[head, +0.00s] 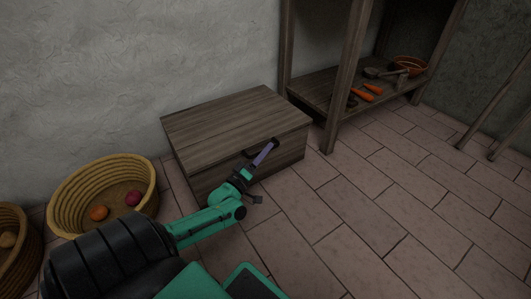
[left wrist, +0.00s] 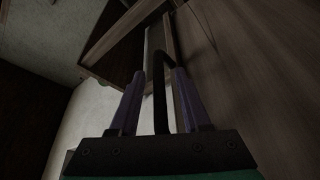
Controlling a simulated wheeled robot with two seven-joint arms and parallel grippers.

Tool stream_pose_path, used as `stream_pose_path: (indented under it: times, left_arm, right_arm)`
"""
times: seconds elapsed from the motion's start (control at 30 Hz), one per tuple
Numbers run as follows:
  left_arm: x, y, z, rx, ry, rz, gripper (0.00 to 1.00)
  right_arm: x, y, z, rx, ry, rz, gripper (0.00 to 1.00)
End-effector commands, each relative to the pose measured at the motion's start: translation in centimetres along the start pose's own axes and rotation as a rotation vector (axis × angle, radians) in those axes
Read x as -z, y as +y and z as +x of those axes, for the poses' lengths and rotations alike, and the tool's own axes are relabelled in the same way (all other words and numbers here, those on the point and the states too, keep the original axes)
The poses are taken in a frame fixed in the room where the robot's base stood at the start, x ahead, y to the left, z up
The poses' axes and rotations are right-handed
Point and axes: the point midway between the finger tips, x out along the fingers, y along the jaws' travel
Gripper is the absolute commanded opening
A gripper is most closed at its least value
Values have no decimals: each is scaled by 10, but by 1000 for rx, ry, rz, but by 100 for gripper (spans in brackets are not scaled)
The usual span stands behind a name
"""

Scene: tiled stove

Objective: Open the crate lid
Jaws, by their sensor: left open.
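The wooden crate (head: 187,177) stands against the wall, and its plank lid (head: 235,125) lies flat and looks closed in the head view. A dark handle (head: 273,140) sits at the lid's front edge, partly hidden by my gripper. My left gripper (head: 262,154) is at the crate's front, at the handle. In the left wrist view its two purple fingers (left wrist: 158,77) are apart, and the curved black handle (left wrist: 159,100) runs between them. I cannot tell whether either finger touches it. My right gripper is in neither view.
A woven basket (head: 62,212) with round vegetables stands left of the crate, and another basket (head: 28,262) is at the left edge. A wooden shelf (head: 312,88) with carrots and a bowl (head: 408,64) stands at the right. The tiled floor (head: 370,210) in front is clear.

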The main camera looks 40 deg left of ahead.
Motion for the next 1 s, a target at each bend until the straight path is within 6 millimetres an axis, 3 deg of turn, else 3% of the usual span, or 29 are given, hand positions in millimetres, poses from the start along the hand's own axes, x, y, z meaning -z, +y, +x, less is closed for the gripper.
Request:
stream_pose_path:
  times: [0.27,0.3,0.4,0.43,1.0]
  left_arm:
    - [0,0,6,1,-1,0,47]
    - [0,0,6,1,-1,0,43]
    - [0,0,6,1,-1,0,5]
    - [0,0,6,1,-1,0,0]
    - [0,0,5,1,-1,0,0]
  right_arm:
    - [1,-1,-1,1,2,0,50]
    - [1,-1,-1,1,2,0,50]
    - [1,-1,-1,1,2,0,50]
    - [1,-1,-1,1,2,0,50]
    - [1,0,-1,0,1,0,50]
